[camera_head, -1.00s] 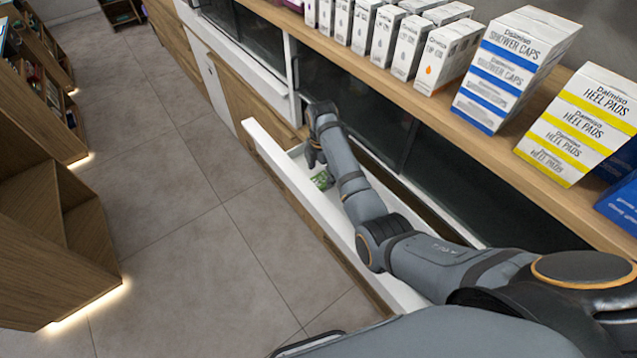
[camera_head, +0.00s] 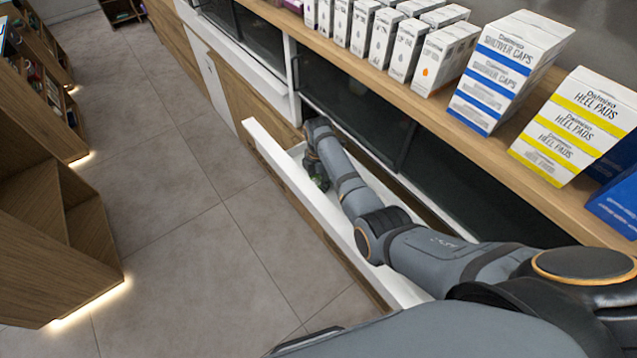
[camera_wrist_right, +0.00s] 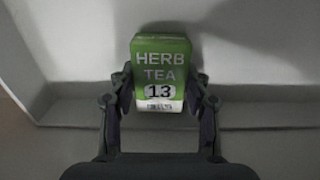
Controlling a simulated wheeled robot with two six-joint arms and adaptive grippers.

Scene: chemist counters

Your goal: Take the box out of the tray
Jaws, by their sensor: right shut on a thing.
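A green and white box (camera_wrist_right: 160,70) marked "HERB TEA 13" is in the right wrist view, between the fingers of my right gripper (camera_wrist_right: 160,103). The fingers touch its two sides and are shut on it. In the head view my right gripper (camera_head: 316,172) is inside the long white tray (camera_head: 292,184), a pulled-out drawer under the counter. Only a small green part of the box (camera_head: 321,183) shows there, beside the fingers. I cannot tell from these views whether the box touches the tray floor. My left gripper is not in view.
A wooden shelf (camera_head: 402,88) above the tray on the right carries white cartons, a shower caps box (camera_head: 500,75) and a heel pads box (camera_head: 570,125). Wooden shelving (camera_head: 60,235) stands on the left. The tiled floor (camera_head: 180,220) between is clear.

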